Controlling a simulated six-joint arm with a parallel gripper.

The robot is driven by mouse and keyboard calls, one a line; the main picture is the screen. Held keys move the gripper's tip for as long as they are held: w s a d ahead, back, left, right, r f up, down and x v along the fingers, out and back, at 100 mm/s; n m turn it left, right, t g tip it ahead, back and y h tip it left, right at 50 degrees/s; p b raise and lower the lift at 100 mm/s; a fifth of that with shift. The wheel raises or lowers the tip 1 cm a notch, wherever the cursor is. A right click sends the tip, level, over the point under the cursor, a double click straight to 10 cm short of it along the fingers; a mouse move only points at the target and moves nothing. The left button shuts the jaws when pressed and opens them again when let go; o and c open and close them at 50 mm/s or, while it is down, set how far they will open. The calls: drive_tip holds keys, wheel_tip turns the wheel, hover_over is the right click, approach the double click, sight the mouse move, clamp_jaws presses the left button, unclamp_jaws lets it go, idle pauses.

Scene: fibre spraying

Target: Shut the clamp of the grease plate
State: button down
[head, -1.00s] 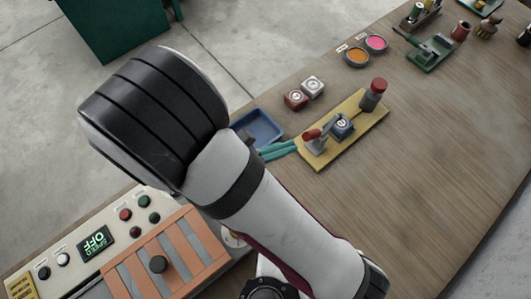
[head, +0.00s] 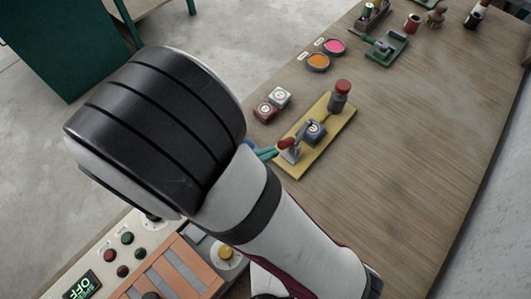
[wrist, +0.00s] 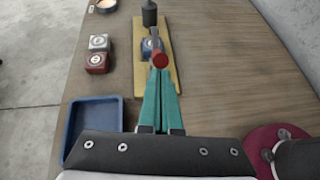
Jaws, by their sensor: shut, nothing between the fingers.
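The grease plate is a yellow board (head: 338,121) on the bench, also seen in the wrist view (wrist: 172,82). Its grey clamp (head: 292,155) has a red-tipped handle (head: 286,143), which leans up toward my gripper's side. A small blue block (head: 315,132) with a round white mark sits beside the clamp on the plate. I cannot tell whether the clamp presses on it. My gripper (wrist: 160,75) has teal fingers, shut and empty, with tips just short of the red handle end (wrist: 160,61) in the wrist view. Whether they touch is unclear. In the head view my arm hides most of it.
A red-capped grey cylinder (head: 339,97) stands at the plate's far end. Red (head: 265,111) and white (head: 279,97) blocks lie left of it. A blue tray (wrist: 93,128) is near my gripper's left. The control panel (head: 105,262) is at lower left. Bench right of the plate is clear.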

drive_tip(key=w+d+r+g+y, duration=0.3)
drive_tip(key=shift+r+g+y, duration=0.1)
drive_tip(key=shift+g+y, duration=0.2)
drive_tip(key=shift+y, duration=0.1)
drive_tip(key=w+d+r+g+y, duration=0.1)
drive_tip(key=w+d+g+y, duration=0.1)
drive_tip(key=w+d, duration=0.4)
drive_tip(key=shift+r, duration=0.1)
idle(0.3)
idle(0.4)
drive_tip(key=v, duration=1.3)
drive_tip(key=shift+w, duration=0.25)
